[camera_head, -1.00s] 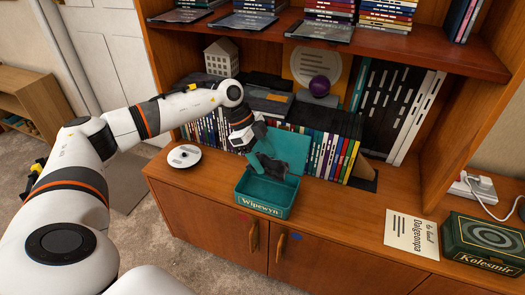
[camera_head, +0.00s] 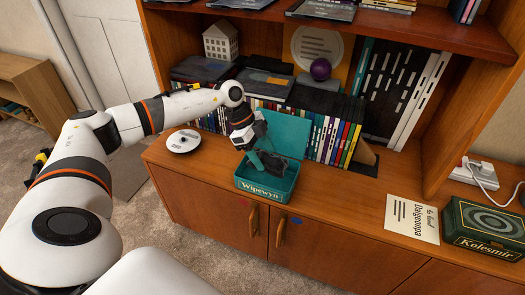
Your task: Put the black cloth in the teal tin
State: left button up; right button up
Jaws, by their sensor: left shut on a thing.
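The teal tin (camera_head: 264,190), lettered "Wipewyn", stands open on the cabinet top with its lid raised at the back. The black cloth (camera_head: 273,164) hangs crumpled from my left gripper (camera_head: 262,160), its lower part within the tin's opening. Whether the cloth touches the tin's floor is hidden by the front wall. My right gripper is not in view.
A white disc (camera_head: 183,141) lies left of the tin. A row of books (camera_head: 332,140) stands behind it. A lettered card (camera_head: 412,219) and a dark green "Kolesmir" box (camera_head: 484,230) are at the right. The cabinet top between tin and card is clear.

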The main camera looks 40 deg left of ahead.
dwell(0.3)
pick_arm(q)
jog(key=o, duration=1.5)
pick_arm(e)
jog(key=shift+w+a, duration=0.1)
pick_arm(q)
jog(key=shift+a+r, duration=0.15)
jog(key=shift+r, duration=0.15)
jog(key=p+v, duration=0.2)
jog(key=v, duration=0.9)
jog(key=shift+a+r, duration=0.1)
jog(key=shift+a, duration=0.05)
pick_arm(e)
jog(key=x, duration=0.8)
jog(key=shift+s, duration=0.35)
